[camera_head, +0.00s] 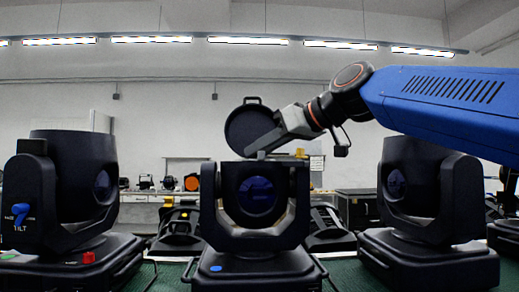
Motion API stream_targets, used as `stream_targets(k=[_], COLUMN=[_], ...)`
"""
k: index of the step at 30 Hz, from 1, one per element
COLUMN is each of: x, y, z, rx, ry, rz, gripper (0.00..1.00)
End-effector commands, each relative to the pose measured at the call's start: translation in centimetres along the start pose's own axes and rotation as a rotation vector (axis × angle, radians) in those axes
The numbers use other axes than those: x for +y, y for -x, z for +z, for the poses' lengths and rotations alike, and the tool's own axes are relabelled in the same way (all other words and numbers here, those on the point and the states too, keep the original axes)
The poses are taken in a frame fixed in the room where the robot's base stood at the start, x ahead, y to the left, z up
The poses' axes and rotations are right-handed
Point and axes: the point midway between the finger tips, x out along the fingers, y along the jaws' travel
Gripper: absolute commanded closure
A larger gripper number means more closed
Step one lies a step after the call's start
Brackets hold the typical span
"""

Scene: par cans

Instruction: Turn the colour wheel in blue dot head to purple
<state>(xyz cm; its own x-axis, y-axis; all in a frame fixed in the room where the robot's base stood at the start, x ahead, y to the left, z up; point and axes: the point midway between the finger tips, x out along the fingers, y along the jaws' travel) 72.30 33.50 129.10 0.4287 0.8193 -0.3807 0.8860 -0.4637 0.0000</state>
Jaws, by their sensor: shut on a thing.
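The blue dot head is the middle moving light (257,190), with a blue dot (215,268) on the front of its base. Its lens faces me. A round dark cover (246,124) stands up open above the head's top. My gripper (256,150) reaches in from the right, its fingers slanting down-left to the top of the head, in front of the cover's lower right edge. It is shut on a part there, which I take to be the colour wheel. The wheel and its colour are not clearly visible.
A head with a red button (88,257) and a blue tilt knob (20,215) stands at left. Another head (420,195) stands at right, under my blue arm. More lamps stand on a back bench. The space above the heads is mostly free.

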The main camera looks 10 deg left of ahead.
Motion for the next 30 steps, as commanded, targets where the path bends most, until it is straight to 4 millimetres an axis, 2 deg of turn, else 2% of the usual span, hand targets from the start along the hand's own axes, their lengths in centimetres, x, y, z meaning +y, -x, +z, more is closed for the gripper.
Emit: stream_targets(k=[21, 30], x=[1.3, 1.4], y=[-0.5, -0.7], z=[0.0, 0.0], rx=[-0.003, -0.005], ry=[0.231, 0.300], rz=[-0.562, -0.731], gripper=[1.00, 1.00])
